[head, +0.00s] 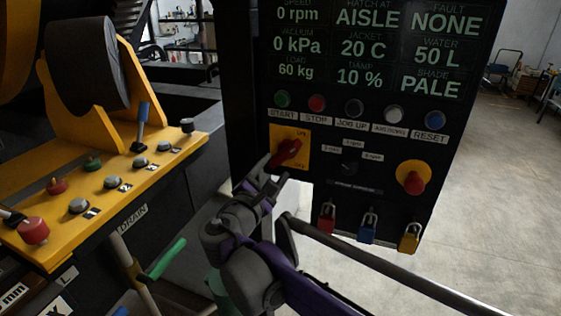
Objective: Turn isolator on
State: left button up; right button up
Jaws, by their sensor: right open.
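The isolator is a red rotary handle (289,151) on a yellow plate (279,133) at the left of the black control panel. Lettering shows at the plate's upper right and lower right, the upper reading like ON and the lower like OFF. The handle lies slanted, from lower left to upper right. My right gripper (274,172) is open, with its fingertips at the handle's lower left end. I cannot tell whether they touch it. The gripper hides the plate's lower left part. My left gripper is not in view.
A row of push buttons (354,107) runs above the isolator under a display (367,45). A red emergency knob (413,182) is at the right. Red, blue (368,228) and yellow padlocks hang below. A yellow console (120,190) stands left; a metal rail (400,270) crosses lower right.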

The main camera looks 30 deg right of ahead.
jog(key=shift+v, duration=1.7)
